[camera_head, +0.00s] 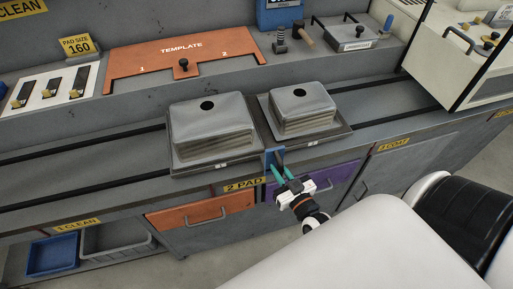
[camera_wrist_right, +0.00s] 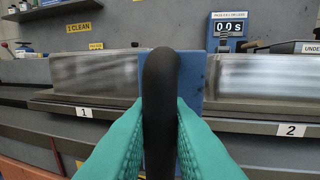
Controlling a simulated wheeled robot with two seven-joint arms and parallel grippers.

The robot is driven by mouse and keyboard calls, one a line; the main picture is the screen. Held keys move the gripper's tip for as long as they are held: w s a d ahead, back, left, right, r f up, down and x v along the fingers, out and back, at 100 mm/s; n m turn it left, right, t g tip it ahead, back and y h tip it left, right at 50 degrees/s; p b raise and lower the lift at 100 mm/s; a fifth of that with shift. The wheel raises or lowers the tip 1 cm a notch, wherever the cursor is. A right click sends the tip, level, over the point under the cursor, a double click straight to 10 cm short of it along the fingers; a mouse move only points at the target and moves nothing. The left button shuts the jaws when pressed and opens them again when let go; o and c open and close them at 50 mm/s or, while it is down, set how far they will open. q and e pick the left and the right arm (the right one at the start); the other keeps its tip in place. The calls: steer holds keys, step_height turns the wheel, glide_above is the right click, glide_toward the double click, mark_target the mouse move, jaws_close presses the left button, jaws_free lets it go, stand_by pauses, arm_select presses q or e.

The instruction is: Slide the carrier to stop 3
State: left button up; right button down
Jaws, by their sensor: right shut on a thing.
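The carrier (camera_head: 261,136) is a grey sliding plate with two upturned metal sinks, a left one (camera_head: 208,125) and a right one (camera_head: 302,108). It sits on the dark rails above the yellow "2 PAD" label (camera_head: 245,185). A blue bracket (camera_head: 269,160) with a black handle (camera_wrist_right: 160,110) stands at its front, between the sinks. My right gripper (camera_head: 278,173), with teal fingers, is shut on the black handle. The wrist view shows the handle upright between the fingers, with plate tags "1" (camera_wrist_right: 84,113) and "2" (camera_wrist_right: 291,130) on either side. My left gripper is not in view.
A label reading like "3 COAT" (camera_head: 394,144) marks the counter to the right. The rails (camera_head: 400,78) there look clear up to a cream machine (camera_head: 465,50). An orange template (camera_head: 182,57) lies behind.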

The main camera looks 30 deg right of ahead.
steer(key=s+d+b, duration=0.1)
steer(key=s+d, duration=0.1)
steer(key=d, duration=0.7)
steer(key=s+d, duration=0.3)
steer(key=d, duration=0.6)
steer(key=shift+s+d+b, duration=0.2)
steer(key=shift+d+b, duration=0.05)
steer(key=shift+b, duration=0.1)
steer(key=c, duration=1.4)
jaws_free()
steer(key=shift+s, duration=0.1)
steer(key=s+a+b, duration=0.1)
steer(key=s+b, duration=0.1)
steer(key=s, duration=0.9)
steer(key=shift+s, duration=0.4)
steer(key=shift+f, duration=0.1)
